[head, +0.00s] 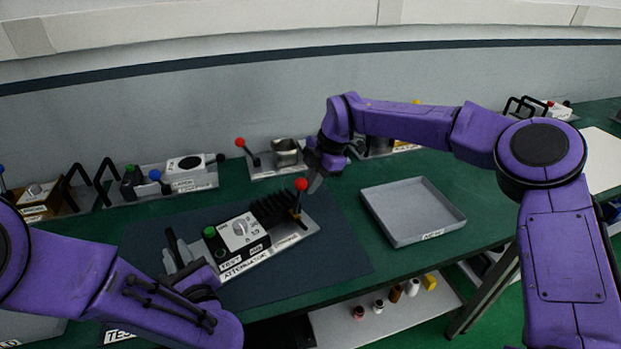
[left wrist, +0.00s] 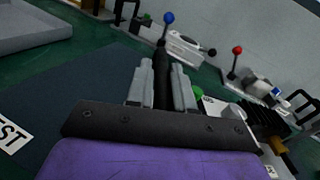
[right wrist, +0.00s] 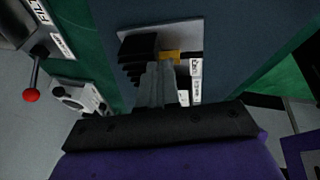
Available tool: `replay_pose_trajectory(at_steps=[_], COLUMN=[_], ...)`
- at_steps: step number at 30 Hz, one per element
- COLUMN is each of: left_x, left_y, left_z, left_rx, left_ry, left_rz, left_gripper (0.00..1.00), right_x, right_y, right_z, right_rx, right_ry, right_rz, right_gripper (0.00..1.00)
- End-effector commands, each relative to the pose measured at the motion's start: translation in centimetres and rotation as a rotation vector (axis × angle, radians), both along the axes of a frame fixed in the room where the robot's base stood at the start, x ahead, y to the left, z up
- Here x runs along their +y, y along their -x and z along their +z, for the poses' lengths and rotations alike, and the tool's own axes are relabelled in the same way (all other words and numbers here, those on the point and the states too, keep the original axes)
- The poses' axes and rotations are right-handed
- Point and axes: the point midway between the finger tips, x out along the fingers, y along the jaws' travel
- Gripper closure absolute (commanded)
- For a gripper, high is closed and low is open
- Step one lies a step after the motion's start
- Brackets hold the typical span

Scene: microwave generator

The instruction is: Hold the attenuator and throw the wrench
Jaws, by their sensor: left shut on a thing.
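The attenuator (head: 240,235) is a grey plate with a green button, a white dial, black fins and an "ATTENUATOR" label, lying on the dark mat. A red-ball lever (head: 301,185) stands upright at its right end; no separate wrench is recognisable. My left gripper (left wrist: 163,88) is shut on the black handle (left wrist: 161,68) at the attenuator's left end. My right gripper (head: 314,178) is beside the red ball, with its fingers together in the right wrist view (right wrist: 156,85) over the fins (right wrist: 138,55). Whether it touches the lever is unclear.
An empty grey tray (head: 412,212) lies right of the mat. Behind the mat stand a unit with a blue-ball lever (head: 184,172) and another red-ball lever unit (head: 265,160). Black-handled units sit at the far left. Small bottles stand on a lower shelf (head: 385,320).

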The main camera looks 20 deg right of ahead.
Motion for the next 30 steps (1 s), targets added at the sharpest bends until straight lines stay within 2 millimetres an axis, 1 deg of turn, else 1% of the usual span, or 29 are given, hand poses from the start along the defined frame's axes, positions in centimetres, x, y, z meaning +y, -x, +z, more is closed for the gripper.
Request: replay_pose_trajectory(at_steps=[1,3,16,25,30], left_x=[-0.2,-0.2,-0.2,-0.2,-0.2], left_y=[0.0,0.0,0.0,0.0,0.0], left_z=[0.0,0.0,0.0,0.0,0.0], left_rx=[0.000,0.000,0.000,0.000,0.000], left_ry=[0.001,0.001,0.001,0.001,0.002], left_rz=[-0.007,-0.007,-0.006,-0.006,-0.006], left_gripper=[1.00,1.00,1.00,1.00,1.00], right_x=[0.5,0.8,0.9,2.0,2.3], right_y=[0.3,0.4,0.4,0.8,0.9], right_z=[-0.1,-0.2,-0.1,-0.1,-0.1], right_rx=[0.006,0.005,0.004,0.005,0.005], right_ry=[-0.001,-0.002,-0.001,-0.001,-0.002], right_rz=[0.007,0.007,0.005,0.006,0.005], right_gripper=[1.00,1.00,1.00,1.00,1.00])
